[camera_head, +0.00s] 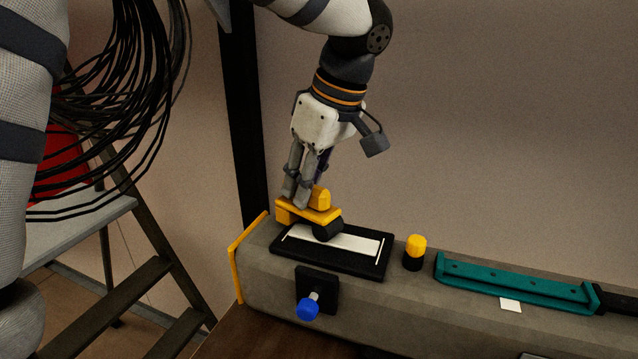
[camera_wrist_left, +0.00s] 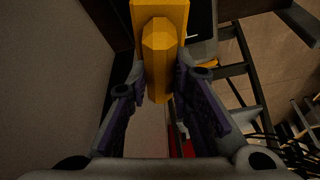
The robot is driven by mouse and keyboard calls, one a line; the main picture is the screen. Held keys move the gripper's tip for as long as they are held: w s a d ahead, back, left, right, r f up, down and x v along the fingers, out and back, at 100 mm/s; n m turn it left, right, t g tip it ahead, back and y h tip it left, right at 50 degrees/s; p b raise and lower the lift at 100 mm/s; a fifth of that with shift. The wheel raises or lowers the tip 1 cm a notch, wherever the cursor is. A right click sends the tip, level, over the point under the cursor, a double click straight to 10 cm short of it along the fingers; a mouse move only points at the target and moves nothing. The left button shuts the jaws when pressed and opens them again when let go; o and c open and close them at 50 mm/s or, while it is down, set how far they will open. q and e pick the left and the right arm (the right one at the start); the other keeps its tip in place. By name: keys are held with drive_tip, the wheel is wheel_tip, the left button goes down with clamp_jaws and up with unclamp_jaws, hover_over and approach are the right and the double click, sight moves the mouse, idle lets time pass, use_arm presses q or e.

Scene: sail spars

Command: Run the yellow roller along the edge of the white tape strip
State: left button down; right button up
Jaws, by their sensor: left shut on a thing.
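The yellow roller (camera_head: 308,213) has a yellow body with a raised yellow grip and a dark wheel at its right end. My left gripper (camera_head: 305,192) is shut on the raised grip from above. In the left wrist view the yellow grip (camera_wrist_left: 158,60) sits between the fingers of my left gripper (camera_wrist_left: 165,95). The dark wheel is over the left part of the white tape strip (camera_head: 345,240); I cannot tell whether it touches. The strip lies flat on a black plate (camera_head: 330,263). My right gripper is not in view.
The black plate is on a long grey beam (camera_head: 262,262). A blue-knobbed clamp (camera_head: 308,308) sticks out in front. A yellow-topped black peg (camera_head: 414,252) and a teal rail (camera_head: 515,285) stand to the right. A stepladder (camera_head: 150,280) and hanging black cables (camera_head: 120,90) are at the left.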

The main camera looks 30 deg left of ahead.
sight(281, 180)
use_arm(q)
drive_tip(key=shift+s+a, duration=0.1)
drive_tip(key=shift+a, duration=0.3)
drive_tip(key=shift+a, duration=0.1)
drive_tip(key=shift+s+a, duration=0.2)
drive_tip(key=shift+a, duration=0.55)
drive_tip(key=shift+s+a, duration=0.2)
drive_tip(key=shift+a, duration=0.55)
drive_tip(key=shift+w+d, duration=0.2)
drive_tip(key=shift+d, duration=0.65)
drive_tip(key=shift+w+d, duration=0.2)
drive_tip(key=shift+d, duration=0.6)
drive_tip(key=shift+w+d, duration=0.2)
drive_tip(key=shift+d, duration=0.65)
drive_tip(key=shift+w+d, duration=0.2)
drive_tip(key=shift+d, duration=0.6)
